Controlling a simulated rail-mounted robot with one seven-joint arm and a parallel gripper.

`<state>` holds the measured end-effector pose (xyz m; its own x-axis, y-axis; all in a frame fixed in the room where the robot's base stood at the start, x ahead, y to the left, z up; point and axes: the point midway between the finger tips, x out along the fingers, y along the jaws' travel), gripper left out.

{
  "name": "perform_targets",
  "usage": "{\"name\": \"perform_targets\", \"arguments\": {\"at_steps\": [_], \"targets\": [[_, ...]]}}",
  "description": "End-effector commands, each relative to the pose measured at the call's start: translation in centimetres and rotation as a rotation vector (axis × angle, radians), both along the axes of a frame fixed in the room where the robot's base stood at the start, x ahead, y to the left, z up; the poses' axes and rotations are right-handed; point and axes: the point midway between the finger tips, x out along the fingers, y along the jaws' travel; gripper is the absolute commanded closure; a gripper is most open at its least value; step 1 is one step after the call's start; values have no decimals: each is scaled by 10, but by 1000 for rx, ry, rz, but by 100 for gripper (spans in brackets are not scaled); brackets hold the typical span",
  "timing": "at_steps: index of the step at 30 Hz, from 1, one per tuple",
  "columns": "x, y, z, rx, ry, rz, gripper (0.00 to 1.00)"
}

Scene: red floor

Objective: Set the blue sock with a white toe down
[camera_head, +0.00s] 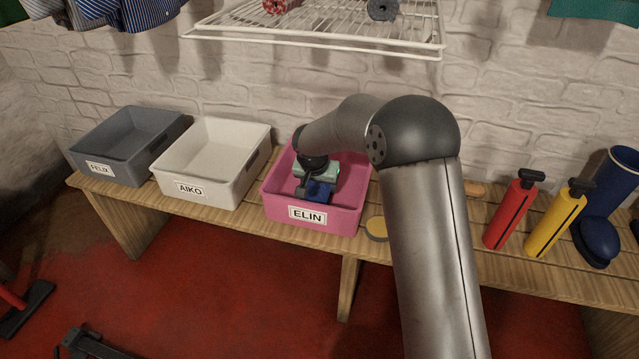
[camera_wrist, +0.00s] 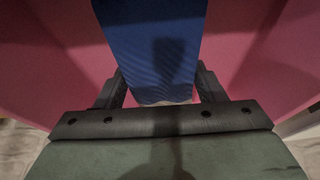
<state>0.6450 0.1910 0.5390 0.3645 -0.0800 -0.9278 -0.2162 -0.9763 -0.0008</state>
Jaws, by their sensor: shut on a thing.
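My gripper (camera_head: 307,190) is down inside the pink bin (camera_head: 313,227) labelled ELIN, in the head view. It is shut on the blue sock (camera_head: 320,191), of which only a small part shows there. In the wrist view the blue sock (camera_wrist: 150,45) runs up between the two fingers (camera_wrist: 157,92), with a pale edge at its near end. The pink bin walls (camera_wrist: 60,50) surround it on both sides. Whether the sock touches the bin's floor is hidden.
A white bin (camera_head: 212,165) labelled AIKO and a grey bin (camera_head: 125,145) labelled FELIX stand to the left on the wooden bench (camera_head: 460,245). Red (camera_head: 509,214) and yellow (camera_head: 554,222) pumps and a blue boot (camera_head: 612,185) stand right. A wire rack (camera_head: 320,30) hangs above.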

Motion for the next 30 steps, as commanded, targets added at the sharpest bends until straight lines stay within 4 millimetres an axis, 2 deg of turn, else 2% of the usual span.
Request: {"name": "perform_targets", "arguments": {"at_steps": [1,3,11,14,17,24,30], "targets": [[0,0,0,0,0,0,29],[0,0,0,0,0,0,15],[0,0,1,0,0,0,15],[0,0,7,0,0,0,15],[-3,1,20,0,-2,1,15],[-22,5,70,0,-3,2,15],[-36,8,103,0,-2,1,15]]}}
